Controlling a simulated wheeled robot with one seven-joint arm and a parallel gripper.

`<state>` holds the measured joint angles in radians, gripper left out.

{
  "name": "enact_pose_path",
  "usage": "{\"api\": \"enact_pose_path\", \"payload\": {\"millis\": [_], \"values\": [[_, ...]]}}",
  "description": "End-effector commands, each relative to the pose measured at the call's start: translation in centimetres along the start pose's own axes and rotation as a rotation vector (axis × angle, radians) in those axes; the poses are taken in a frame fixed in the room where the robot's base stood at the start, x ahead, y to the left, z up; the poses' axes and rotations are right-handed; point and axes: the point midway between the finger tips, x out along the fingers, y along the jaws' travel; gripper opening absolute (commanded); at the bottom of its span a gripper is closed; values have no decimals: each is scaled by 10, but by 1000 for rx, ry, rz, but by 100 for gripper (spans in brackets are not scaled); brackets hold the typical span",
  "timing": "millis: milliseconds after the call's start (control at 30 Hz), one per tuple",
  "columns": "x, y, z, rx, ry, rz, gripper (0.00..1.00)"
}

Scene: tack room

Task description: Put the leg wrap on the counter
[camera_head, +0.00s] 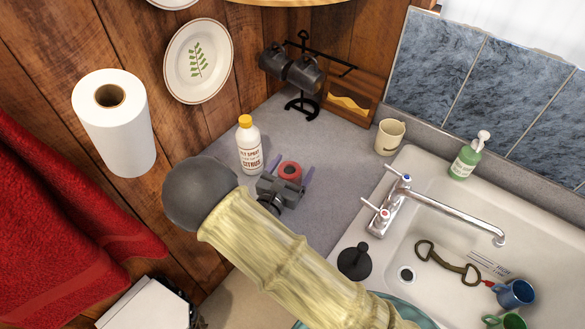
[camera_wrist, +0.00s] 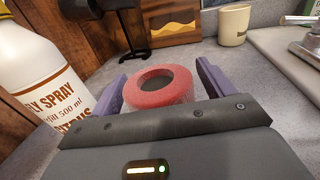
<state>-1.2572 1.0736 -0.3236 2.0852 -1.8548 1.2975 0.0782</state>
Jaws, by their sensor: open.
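The leg wrap appears to be the red roll with a hollow centre (camera_head: 290,178), upright at the back of the grey counter (camera_head: 335,200). It also shows in the wrist view as a red roll (camera_wrist: 150,92) between two purple fingers. My gripper (camera_head: 286,168) is open around the roll, with a finger on each side. Small gaps show beside the roll, so it does not look clamped. Its lower part is hidden by my gripper body in the wrist view, so I cannot tell whether it touches the counter.
A citrus spray bottle (camera_head: 249,146) stands close left of my gripper. Behind are a black mug stand (camera_head: 302,103) and a cream mug (camera_head: 389,137). The sink (camera_head: 400,252) with its tap (camera_head: 440,215) lies right. A paper roll (camera_head: 118,130) is on the wooden wall.

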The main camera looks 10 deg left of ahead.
Motion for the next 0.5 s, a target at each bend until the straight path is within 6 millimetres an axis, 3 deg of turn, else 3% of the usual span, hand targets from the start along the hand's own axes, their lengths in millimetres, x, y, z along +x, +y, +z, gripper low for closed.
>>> {"api": "enact_pose_path", "payload": {"millis": [100,233,500], "values": [[0,0,5,0,0,0,80],[-15,1,3,-1,2,2,80],[-66,1,3,-1,2,5,80]]}}
